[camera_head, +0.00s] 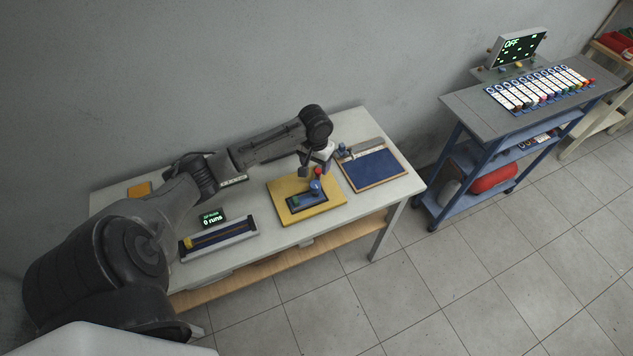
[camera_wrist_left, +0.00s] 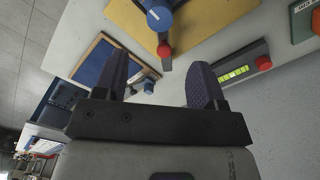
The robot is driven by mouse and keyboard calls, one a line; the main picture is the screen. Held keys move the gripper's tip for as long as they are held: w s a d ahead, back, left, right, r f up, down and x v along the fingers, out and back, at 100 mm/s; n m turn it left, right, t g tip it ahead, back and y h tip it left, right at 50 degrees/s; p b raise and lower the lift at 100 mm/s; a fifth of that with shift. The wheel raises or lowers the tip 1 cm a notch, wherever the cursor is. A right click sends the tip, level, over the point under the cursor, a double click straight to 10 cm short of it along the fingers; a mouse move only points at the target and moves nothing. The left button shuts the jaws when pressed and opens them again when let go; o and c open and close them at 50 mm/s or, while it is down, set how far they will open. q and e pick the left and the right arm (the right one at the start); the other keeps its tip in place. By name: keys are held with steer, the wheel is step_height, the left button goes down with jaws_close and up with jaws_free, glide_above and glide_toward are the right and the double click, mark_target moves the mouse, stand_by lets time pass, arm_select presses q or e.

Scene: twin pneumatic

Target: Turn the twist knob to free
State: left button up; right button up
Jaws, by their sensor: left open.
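I cannot tell for certain which knob is the twist knob. My left gripper (camera_head: 316,166) points down close by the red knob, at the board's back edge. In the left wrist view its two fingers (camera_wrist_left: 160,80) are apart with nothing held between them. The blue knob (camera_wrist_left: 160,15) and the red knob (camera_wrist_left: 164,49) show beyond the fingertips. My right gripper is not in view.
A blue framed panel (camera_head: 371,169) lies right of the board, with a small blue-topped fitting (camera_head: 342,149) by it. A tray (camera_head: 218,239) and a small display (camera_head: 211,217) are on the left. A grey unit with a red knob (camera_wrist_left: 263,62) stands near the wall.

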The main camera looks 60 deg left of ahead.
mark_target(316, 183)
arm_select(q)
step_height(316, 183, down, 10)
steer(key=shift+f, duration=0.1)
stand_by(0.4)
steer(key=c, duration=0.9)
